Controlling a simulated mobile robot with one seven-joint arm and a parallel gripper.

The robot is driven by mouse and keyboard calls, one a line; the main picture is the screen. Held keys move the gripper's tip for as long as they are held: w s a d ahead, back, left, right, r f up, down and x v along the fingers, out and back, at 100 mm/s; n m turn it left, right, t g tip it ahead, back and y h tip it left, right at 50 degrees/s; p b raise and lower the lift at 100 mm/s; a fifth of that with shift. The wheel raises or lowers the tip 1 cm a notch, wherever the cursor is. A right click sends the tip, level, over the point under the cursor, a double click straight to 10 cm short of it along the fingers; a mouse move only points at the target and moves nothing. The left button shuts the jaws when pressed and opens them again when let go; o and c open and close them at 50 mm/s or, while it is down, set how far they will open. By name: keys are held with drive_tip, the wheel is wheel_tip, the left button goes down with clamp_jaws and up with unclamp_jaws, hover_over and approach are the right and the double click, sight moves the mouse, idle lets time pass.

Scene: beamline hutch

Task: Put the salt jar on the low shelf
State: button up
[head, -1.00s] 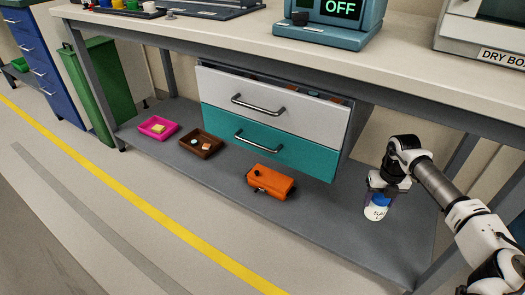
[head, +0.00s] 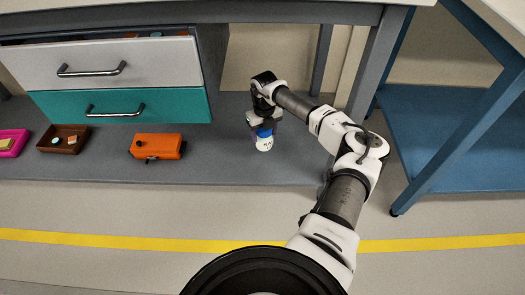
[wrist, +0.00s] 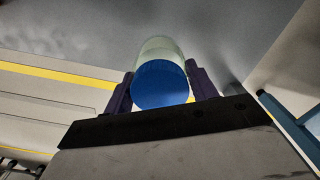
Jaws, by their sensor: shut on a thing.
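The salt jar (head: 264,143) is a small white jar with a blue lid, at the right part of the grey low shelf (head: 215,160) under the bench. It looks upright, and its base is at or close to the shelf surface; I cannot tell if it touches. My gripper (head: 263,128) comes down from above and is shut on the jar near its lid. In the wrist view the blue lid (wrist: 160,84) sits between the two dark fingers, with the pale jar body (wrist: 160,48) beyond it.
An orange case (head: 157,147) lies on the shelf left of the jar. A brown tray (head: 63,139) and a pink tray (head: 10,143) stand farther left. A grey and teal drawer unit (head: 120,106) hangs above. A blue-framed table (head: 450,130) is at the right.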

wheel_tip(320, 180, down, 9)
drive_tip(key=shift+f+b, duration=0.1)
drive_tip(key=shift+b, duration=1.1)
drive_tip(key=o, duration=1.2)
drive_tip(key=shift+f, duration=0.15)
wheel_tip(320, 180, up, 12)
drive_tip(key=p, duration=0.4)
drive_tip(key=shift+r, duration=0.2)
